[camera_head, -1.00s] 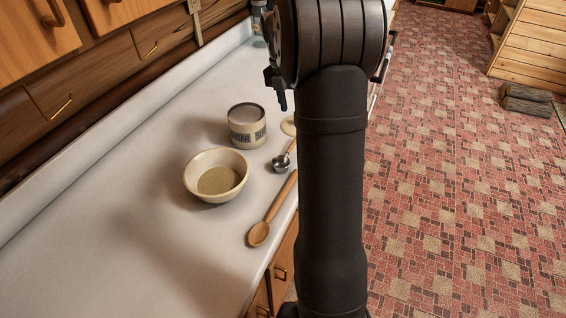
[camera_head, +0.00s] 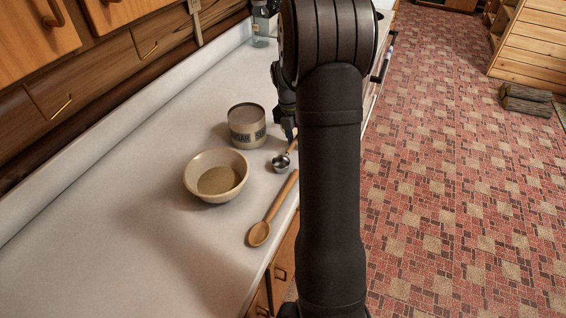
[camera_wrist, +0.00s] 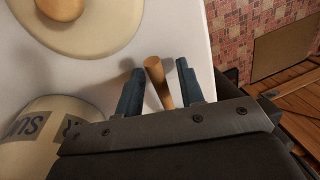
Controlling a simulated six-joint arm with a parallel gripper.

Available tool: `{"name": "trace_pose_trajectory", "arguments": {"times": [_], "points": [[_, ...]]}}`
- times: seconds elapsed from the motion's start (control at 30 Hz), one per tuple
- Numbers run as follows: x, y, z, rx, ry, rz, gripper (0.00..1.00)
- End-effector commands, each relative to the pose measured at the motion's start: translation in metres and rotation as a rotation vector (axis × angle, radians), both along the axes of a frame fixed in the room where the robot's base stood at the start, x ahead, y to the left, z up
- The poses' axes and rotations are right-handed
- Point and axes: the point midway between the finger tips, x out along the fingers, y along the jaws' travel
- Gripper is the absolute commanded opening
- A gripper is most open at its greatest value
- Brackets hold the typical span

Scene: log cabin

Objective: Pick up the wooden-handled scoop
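The wooden-handled scoop (camera_head: 281,162) lies on the white counter, right of the sugar canister, its small metal bowl toward the camera in the head view. Its handle is partly hidden by my gripper (camera_head: 289,134) there. In the wrist view, the scoop's wooden handle (camera_wrist: 157,80) stands between the two fingers of my gripper (camera_wrist: 159,82). The fingers are open, with a gap on each side of the handle. The scoop's metal bowl is out of sight in the wrist view.
The sugar canister (camera_head: 247,127) stands close left of my gripper. A cream bowl (camera_head: 216,182) and a wooden spoon (camera_head: 269,215) are nearer the camera. A round lid with a wooden knob (camera_wrist: 98,38) lies close by in the wrist view. The counter's left part is clear.

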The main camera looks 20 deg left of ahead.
Motion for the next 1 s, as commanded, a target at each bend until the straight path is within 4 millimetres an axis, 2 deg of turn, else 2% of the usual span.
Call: {"name": "trace_pose_trajectory", "arguments": {"times": [0.1,0.3,0.73,0.87,1.0], "points": [[0.0,0.0,0.0,0.0,0.0,0.0,0.35],[0.0,0.0,0.0,0.0,0.0,0.0,0.0],[0.0,0.0,0.005,0.0,-0.001,0.0,0.0],[0.0,0.0,0.017,0.001,-0.002,0.0,0.0],[0.001,0.001,0.042,0.002,-0.003,0.0,0.0]]}}
